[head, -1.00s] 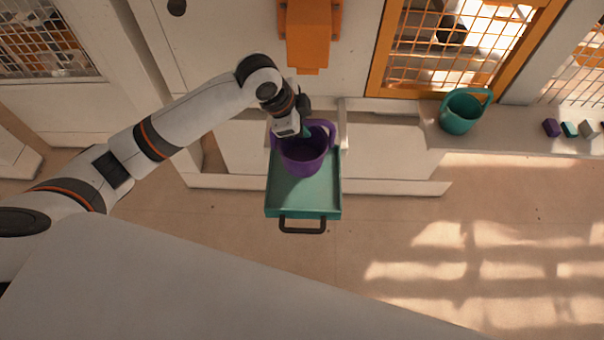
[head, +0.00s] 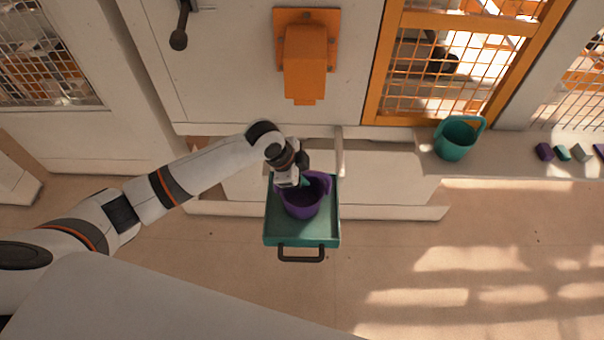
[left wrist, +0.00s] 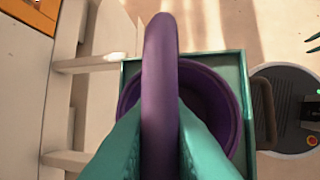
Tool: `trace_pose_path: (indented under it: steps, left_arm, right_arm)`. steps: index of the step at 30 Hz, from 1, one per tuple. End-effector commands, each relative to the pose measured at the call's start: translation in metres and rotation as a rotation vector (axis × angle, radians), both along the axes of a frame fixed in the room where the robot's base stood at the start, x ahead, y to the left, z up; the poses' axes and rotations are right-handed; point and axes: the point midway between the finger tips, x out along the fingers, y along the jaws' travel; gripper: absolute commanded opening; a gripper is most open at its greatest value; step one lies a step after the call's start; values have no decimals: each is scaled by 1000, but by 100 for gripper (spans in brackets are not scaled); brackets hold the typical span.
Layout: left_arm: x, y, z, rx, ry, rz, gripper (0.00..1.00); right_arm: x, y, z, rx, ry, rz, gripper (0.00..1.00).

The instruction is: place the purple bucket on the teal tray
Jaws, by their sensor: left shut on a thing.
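The purple bucket (head: 303,202) is over the teal tray (head: 272,225), within its outline in the head view. I cannot tell whether its base touches the tray. My left gripper (head: 300,180) is at the bucket's handle. In the left wrist view, its teal fingers (left wrist: 160,135) are shut on the purple handle (left wrist: 160,60), with the bucket bowl (left wrist: 213,90) below and the tray rim (left wrist: 240,58) around it. The tray is pulled out and has a dark handle (head: 301,258) at its front.
A teal bucket (head: 455,142) stands on the ledge at right, with several small blocks (head: 563,153) farther right. An orange housing (head: 306,60) is on the white machine wall behind the tray. An orange-framed mesh door (head: 440,70) is right of it. The floor in front is clear.

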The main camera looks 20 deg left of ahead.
Motion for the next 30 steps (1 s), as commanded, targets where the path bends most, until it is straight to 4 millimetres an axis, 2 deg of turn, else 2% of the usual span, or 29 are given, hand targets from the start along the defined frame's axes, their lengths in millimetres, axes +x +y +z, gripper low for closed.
trace_pose_path:
  steps: [5, 6, 9, 20, 23, 30]
  left_arm:
    - [0, 0, -1, -1, -1, 0, 0]
    - [0, 0, -1, 0, 0, 1, 19]
    - [0, 0, -1, 0, 0, 1, 35]
    - [0, 1, 3, 0, -1, 0, 36]
    - [-3, 5, 14, -1, -2, 1, 36]
    - [-17, 21, 60, 0, -5, -1, 36]
  right_arm:
    - [0, 0, -1, 0, 1, 0, 36]
    - [0, 0, -1, 0, 1, 0, 36]
    - [-1, -2, -1, -2, 2, 1, 36]
    - [-1, -6, 0, -8, 1, 1, 36]
    - [-1, -7, -1, -9, 1, 1, 36]
    - [-1, -7, -5, -9, 1, 0, 36]
